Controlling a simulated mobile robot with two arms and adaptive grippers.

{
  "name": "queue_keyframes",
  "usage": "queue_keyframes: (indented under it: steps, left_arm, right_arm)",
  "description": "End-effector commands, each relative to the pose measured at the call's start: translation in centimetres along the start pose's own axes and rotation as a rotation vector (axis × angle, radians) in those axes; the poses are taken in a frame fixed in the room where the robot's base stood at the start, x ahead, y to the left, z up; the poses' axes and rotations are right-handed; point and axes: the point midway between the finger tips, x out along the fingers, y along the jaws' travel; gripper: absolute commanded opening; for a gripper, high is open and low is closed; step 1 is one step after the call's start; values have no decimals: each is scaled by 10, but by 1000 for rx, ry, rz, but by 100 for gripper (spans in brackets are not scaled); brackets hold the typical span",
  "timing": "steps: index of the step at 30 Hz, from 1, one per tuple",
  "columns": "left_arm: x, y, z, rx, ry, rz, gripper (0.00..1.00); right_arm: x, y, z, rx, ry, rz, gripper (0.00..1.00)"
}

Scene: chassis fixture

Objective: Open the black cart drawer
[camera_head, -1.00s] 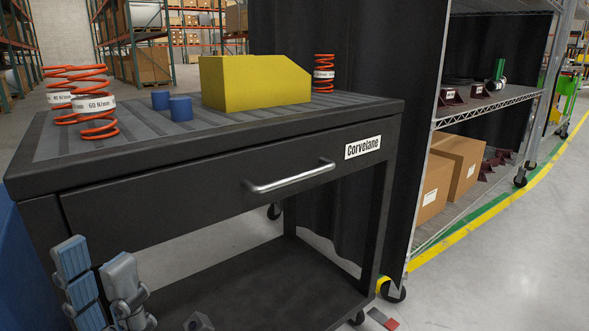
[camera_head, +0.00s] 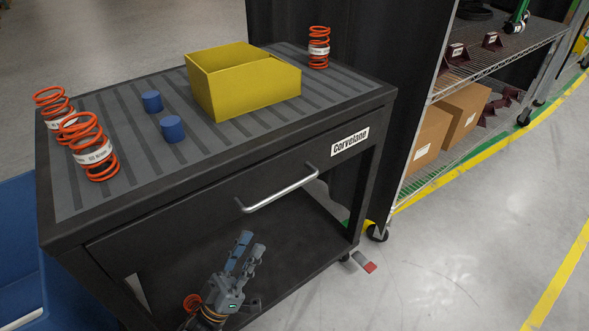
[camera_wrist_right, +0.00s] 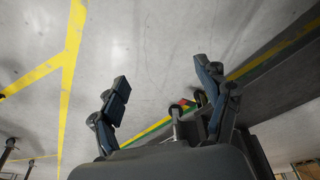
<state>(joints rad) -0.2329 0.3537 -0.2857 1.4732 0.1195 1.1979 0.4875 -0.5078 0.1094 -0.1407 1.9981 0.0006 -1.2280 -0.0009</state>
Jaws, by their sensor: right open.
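The black cart (camera_head: 62,232) stands with its drawer (camera_head: 190,219) shut. A silver bar handle (camera_head: 281,190) runs across the drawer front.
On the cart top are a yellow bin (camera_head: 250,101), two blue cylinders (camera_head: 173,128) and orange springs (camera_head: 98,157). A wire shelf (camera_head: 490,76) with boxes stands right of the cart, beyond a dark curtain. Grey floor (camera_head: 450,240) is free in front at right.

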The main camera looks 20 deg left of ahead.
Motion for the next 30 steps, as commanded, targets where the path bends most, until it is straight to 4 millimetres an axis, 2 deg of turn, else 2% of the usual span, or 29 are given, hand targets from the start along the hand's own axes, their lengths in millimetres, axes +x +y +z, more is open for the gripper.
queue_keyframes:
  steps: [5,18,24,30]
  left_arm:
    - [21,0,0,0,3,2,36]
    - [111,1,-1,1,5,3,36]
    - [131,0,0,1,1,1,36]
    - [136,0,1,1,1,1,36]
  right_arm:
    - [10,0,4,-2,-9,-2,76]
    - [44,-2,22,-4,-27,-3,76]
    - [51,-3,26,-5,-30,-4,76]
    - [54,-3,27,-5,-31,-4,76]
